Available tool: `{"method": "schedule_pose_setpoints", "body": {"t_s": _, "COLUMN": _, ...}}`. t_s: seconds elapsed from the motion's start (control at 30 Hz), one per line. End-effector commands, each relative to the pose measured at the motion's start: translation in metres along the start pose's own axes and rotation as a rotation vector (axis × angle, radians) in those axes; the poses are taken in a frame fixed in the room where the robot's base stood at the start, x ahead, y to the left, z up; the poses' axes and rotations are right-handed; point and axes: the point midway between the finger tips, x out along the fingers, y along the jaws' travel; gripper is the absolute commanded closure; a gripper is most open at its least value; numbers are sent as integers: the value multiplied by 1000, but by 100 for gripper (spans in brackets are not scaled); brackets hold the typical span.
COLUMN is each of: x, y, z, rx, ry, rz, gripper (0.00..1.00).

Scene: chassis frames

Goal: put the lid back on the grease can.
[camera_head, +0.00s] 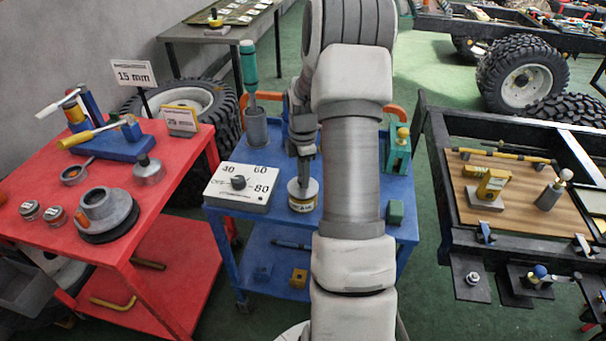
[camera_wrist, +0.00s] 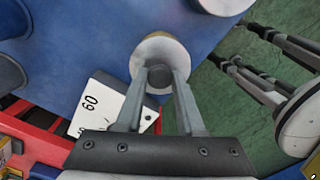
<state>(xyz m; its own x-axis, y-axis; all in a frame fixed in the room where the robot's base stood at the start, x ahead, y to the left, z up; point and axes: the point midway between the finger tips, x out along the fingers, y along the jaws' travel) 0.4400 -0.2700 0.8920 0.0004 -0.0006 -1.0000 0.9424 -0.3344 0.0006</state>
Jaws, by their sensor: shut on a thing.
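The grease can (camera_head: 302,205), small with a yellowish label, stands upright on the blue cart beside the white dial box. A pale round lid (camera_head: 303,187) is at the top of the can. In the wrist view, the lid (camera_wrist: 155,47) is a cream disc with a dark grey knob in its middle. My gripper (camera_head: 304,174) points down over the can. In the wrist view, my gripper (camera_wrist: 161,76) has its fingertips closed on the knob. The lid hides the can's rim, so I cannot tell whether it sits fully flat.
The dial box (camera_head: 239,187) stands close to the left of the can. A grey cup (camera_head: 255,127) holding a teal-handled tool stands behind it. A green block (camera_head: 396,212) lies to the right, past my arm. A red cart (camera_head: 160,230) with parts stands at left.

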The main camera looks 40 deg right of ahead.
Motion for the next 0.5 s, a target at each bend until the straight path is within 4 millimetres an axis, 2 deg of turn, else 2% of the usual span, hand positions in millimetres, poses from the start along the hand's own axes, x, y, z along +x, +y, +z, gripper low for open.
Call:
{"method": "schedule_pose_setpoints", "body": {"t_s": 0.27, "x": 0, "y": 0, "z": 0, "rx": 0, "ry": 0, "rz": 0, "gripper": 100}}
{"method": "schedule_pose_setpoints", "body": {"t_s": 0.3, "x": 0, "y": 0, "z": 0, "rx": 0, "ry": 0, "rz": 0, "gripper": 59}}
{"method": "schedule_pose_setpoints", "body": {"t_s": 0.47, "x": 0, "y": 0, "z": 0, "rx": 0, "ry": 0, "rz": 0, "gripper": 31}}
{"method": "schedule_pose_setpoints", "body": {"t_s": 0.5, "x": 0, "y": 0, "z": 0, "rx": 0, "ry": 0, "rz": 0, "gripper": 28}}
